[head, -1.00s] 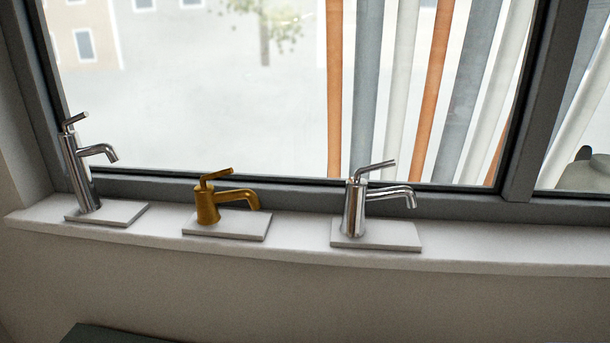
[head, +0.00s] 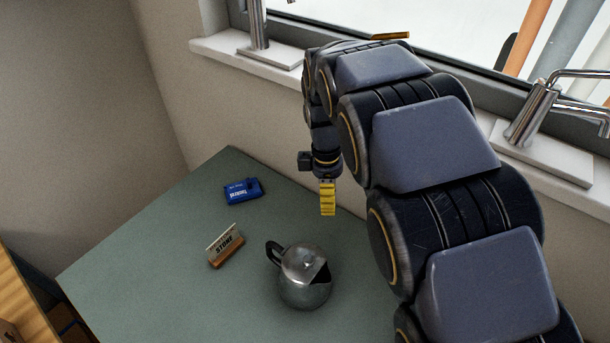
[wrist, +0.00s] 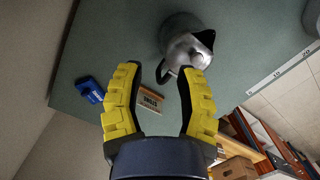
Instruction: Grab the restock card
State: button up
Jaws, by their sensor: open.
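A small pale card (head: 222,240) with dark lettering stands in a wooden block on the green table, left of a metal pot. In the wrist view the card (wrist: 151,101) shows beyond and between my fingers, near the left one. I cannot read its lettering surely enough to tell that it is the restock card. My gripper (head: 327,212), with yellow fingers, hangs above the table, to the right of the card and apart from it. The wrist view shows my gripper (wrist: 162,72) open, with nothing held between the fingers.
A blue packet (head: 242,191) with white lettering lies behind the card. The metal pot (head: 303,278), with a dark handle, stands to its right, close by. The green table (head: 130,270) is bare at left. Behind it runs a windowsill with chrome taps (head: 533,112).

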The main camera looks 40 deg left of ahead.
jog(key=s+a+f+n, duration=0.4)
jog(key=a+f+n, duration=0.2)
jog(key=a, duration=0.4)
jog(key=n+y, duration=0.1)
jog(key=n, duration=0.5)
send_over(221, 237)
notch_tip(221, 237, down, 6)
jog(key=shift+m, duration=0.3)
notch_tip(221, 237, down, 7)
jog(key=shift+f, duration=0.1)
grip_shut()
